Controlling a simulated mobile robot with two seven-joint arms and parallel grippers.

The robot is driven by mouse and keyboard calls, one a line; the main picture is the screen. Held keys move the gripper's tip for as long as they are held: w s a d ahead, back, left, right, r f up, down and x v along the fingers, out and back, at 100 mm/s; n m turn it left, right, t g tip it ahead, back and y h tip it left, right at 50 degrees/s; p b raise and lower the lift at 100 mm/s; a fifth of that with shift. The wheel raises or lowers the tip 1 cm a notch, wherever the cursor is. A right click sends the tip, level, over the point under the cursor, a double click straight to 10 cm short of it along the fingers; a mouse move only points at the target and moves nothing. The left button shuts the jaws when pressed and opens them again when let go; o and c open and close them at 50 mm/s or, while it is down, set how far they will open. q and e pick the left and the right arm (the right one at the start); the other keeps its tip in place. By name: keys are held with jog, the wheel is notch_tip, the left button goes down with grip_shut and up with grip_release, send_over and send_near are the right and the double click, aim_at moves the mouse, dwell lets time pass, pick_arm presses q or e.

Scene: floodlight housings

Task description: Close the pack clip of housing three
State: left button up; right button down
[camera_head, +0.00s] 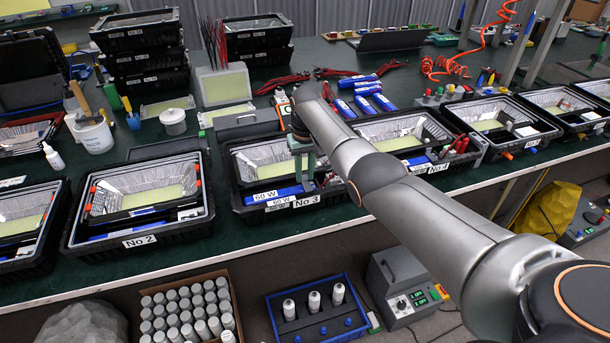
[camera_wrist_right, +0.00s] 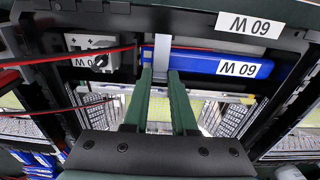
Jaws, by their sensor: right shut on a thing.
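Housing three (camera_head: 306,201) is the black box labelled No 3, with a silver reflector inside and its lid folded back. Its blue pack (camera_head: 272,196), marked 60 W, lies along the front edge; the blue pack (camera_wrist_right: 210,62) also shows in the wrist view. A light grey pack clip (camera_wrist_right: 161,52) stands across the pack, between my fingertips. My right gripper (camera_wrist_right: 161,76) has green fingers shut on the clip; in the head view the right gripper (camera_head: 301,160) is over the front of the housing, partly hidden by my wrist. I cannot tell whether the clip is latched. My left gripper is out of view.
A grey switch block (camera_wrist_right: 98,50) with red wires sits beside the pack. Housing No 2 (camera_head: 140,241) stands to the left and housing No 4 (camera_head: 438,168) to the right. Loose blue packs (camera_head: 362,90) lie behind. Green bench top is free between housings two and three.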

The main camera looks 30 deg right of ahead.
aim_at(305, 176)
jog(key=shift+f, duration=0.2)
dwell(0.3)
jog(key=c, duration=0.7)
grip_release()
jog(key=shift+r, duration=0.1)
jog(key=shift+s+r+p, duration=0.2)
jog(key=shift+r+p, duration=0.6)
jog(key=shift+r, duration=5.45)
jog(key=shift+f, duration=0.1)
